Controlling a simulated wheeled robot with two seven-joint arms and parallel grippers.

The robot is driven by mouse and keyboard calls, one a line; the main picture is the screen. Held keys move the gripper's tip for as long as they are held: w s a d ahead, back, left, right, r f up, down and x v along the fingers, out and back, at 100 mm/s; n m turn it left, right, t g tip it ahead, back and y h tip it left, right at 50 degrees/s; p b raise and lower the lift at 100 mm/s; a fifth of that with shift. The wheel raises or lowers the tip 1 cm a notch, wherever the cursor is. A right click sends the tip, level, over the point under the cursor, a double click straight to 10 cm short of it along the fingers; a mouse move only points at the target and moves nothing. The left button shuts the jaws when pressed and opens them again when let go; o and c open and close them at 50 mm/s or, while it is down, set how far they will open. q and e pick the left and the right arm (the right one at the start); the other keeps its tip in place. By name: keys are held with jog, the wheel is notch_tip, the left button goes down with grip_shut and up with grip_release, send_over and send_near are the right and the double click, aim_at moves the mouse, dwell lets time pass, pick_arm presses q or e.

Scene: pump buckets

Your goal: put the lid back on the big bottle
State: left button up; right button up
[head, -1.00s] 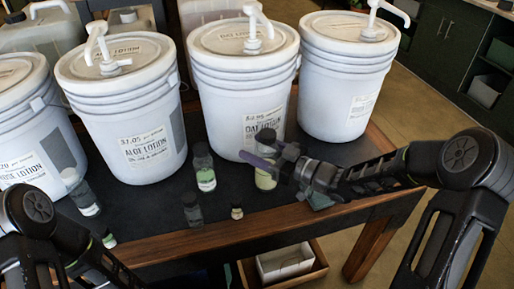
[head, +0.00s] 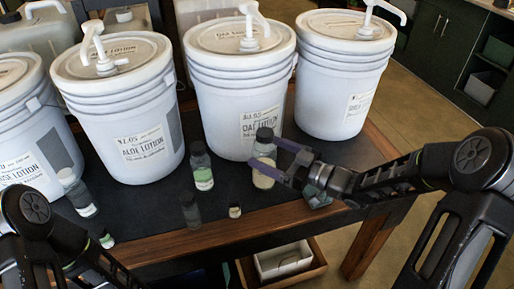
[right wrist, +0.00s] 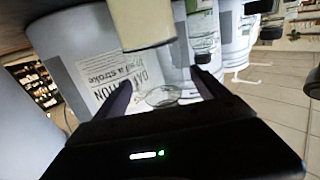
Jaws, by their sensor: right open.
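The big bottle (head: 262,173), with pale cream contents, stands on the dark table in front of the second bucket from the right.
White pump buckets (head: 130,140) line the back. A white-capped bottle (head: 80,195) stands farther left. The wooden table edge (head: 190,240) is near.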

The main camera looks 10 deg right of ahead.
jog(key=v, duration=0.7)
jog(key=shift+s+d, duration=0.2)
jog(key=shift+s, duration=0.05)
dwell(0.4)
